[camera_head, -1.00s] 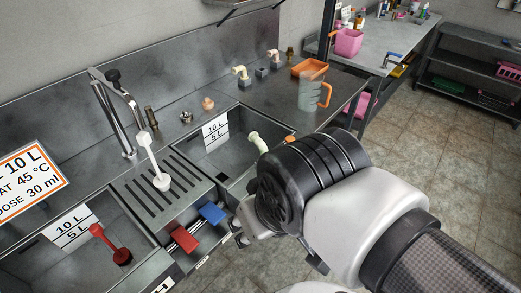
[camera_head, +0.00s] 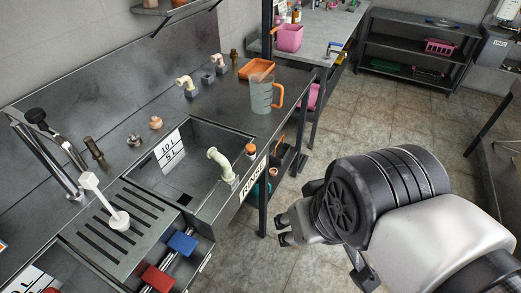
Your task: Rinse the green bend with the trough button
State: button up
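The pale green bend (camera_head: 221,162) is at the right front of the RINSE trough (camera_head: 190,200), its curved end over the basin. I cannot tell whether its foot rests on the rim or inside. An orange-topped white piece (camera_head: 250,150) sits on the trough's right rim. A blue block (camera_head: 183,243) and a red block (camera_head: 158,278) are on the front below the drainboard; I cannot tell which part is the trough button. My gripper (camera_head: 283,230) is in front of the trough, right of and apart from the bend. Its fingertips look apart with nothing between them.
A clear jug with an orange handle (camera_head: 262,95) stands by an orange tray (camera_head: 257,69) on the right worktop. A white brush (camera_head: 104,205) stands on the slotted drainboard (camera_head: 120,240). A table leg (camera_head: 263,205) is near my gripper. Floor to the right is open.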

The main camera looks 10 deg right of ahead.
aim_at(250, 148)
jog(key=i+u, duration=0.35)
jog(key=i, duration=0.55)
